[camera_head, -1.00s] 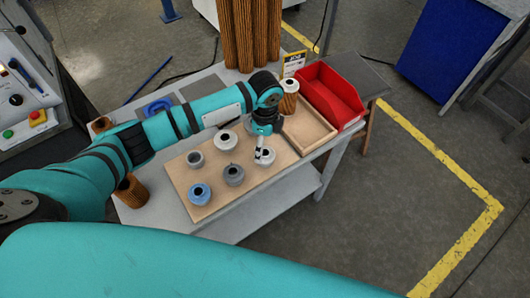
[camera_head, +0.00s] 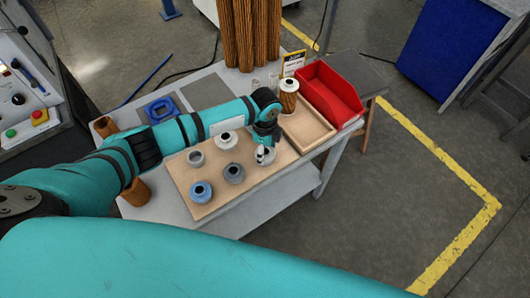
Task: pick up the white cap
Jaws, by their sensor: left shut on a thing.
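A white cap (camera_head: 261,160) is at the right end of a light wooden board (camera_head: 214,208) on the workbench. My left gripper (camera_head: 265,148) points down over this cap and is shut on it, hiding part of it. The cap is still at board level, and I cannot tell whether it touches the board. Another white cap (camera_head: 226,140) stands at the back of the board. A light grey cap (camera_head: 195,158), a darker grey cap (camera_head: 233,173) and a blue cap (camera_head: 200,191) stand to the left. My right gripper is not in view.
A shallow wooden tray (camera_head: 318,144) and a red bin (camera_head: 333,93) are at the right. Tall brown pleated cartridges (camera_head: 252,35) stand at the back. A blue holder (camera_head: 161,109) lies at the left.

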